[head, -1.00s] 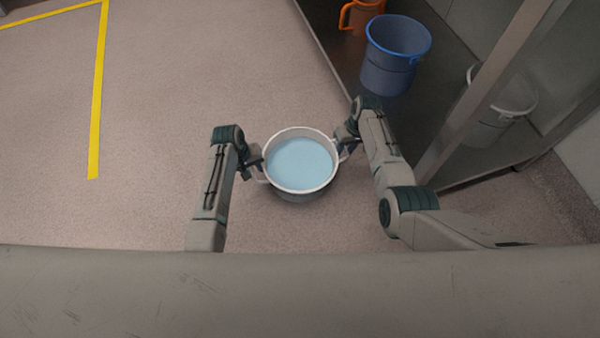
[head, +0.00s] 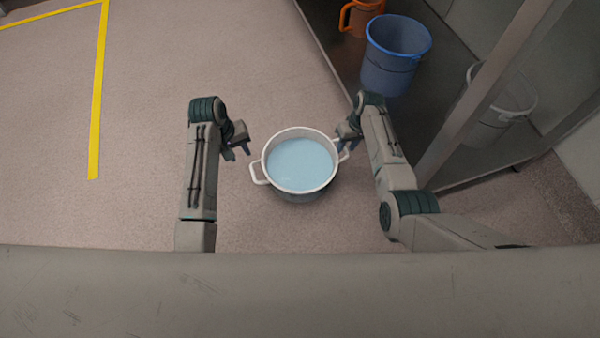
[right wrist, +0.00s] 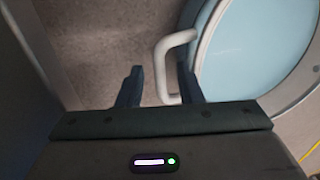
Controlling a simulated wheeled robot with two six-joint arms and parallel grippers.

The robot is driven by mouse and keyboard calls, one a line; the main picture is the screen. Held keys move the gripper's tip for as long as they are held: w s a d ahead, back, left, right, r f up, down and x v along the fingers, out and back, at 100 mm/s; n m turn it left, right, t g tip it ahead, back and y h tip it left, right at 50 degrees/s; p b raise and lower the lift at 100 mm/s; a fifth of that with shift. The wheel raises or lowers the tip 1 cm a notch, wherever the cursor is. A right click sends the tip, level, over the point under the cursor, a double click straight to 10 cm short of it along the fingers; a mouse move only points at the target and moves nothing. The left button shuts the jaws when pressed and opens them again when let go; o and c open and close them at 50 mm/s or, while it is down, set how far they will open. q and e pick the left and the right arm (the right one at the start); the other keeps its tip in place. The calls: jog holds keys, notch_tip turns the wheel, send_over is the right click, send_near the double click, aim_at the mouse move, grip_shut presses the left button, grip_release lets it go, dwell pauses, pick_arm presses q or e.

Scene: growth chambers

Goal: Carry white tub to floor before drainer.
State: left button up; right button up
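The white tub (head: 299,192) stands upright on the floor, with light-blue contents and a loop handle on each side. It also shows in the right wrist view (right wrist: 203,40). My left gripper (head: 238,152) is open and empty, left of the tub and clear of its left handle (head: 257,174). My right gripper (head: 346,141) is at the tub's right handle. In the right wrist view its fingers (right wrist: 160,84) are spread apart, with the white handle (right wrist: 163,62) at the tips, close to the right-hand finger. I cannot tell which thing is the drainer.
A metal rack (head: 462,130) with a lower shelf stands at the right. It holds a blue bucket (head: 392,70), an orange jug (head: 362,16) and a pale bucket (head: 490,128). Yellow tape (head: 97,100) marks the floor at left. Floor left of the tub is clear.

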notch_tip(320, 180, up, 10)
jog(key=d, duration=0.2)
jog(key=shift+w, duration=0.25)
jog(key=shift+f, duration=0.15)
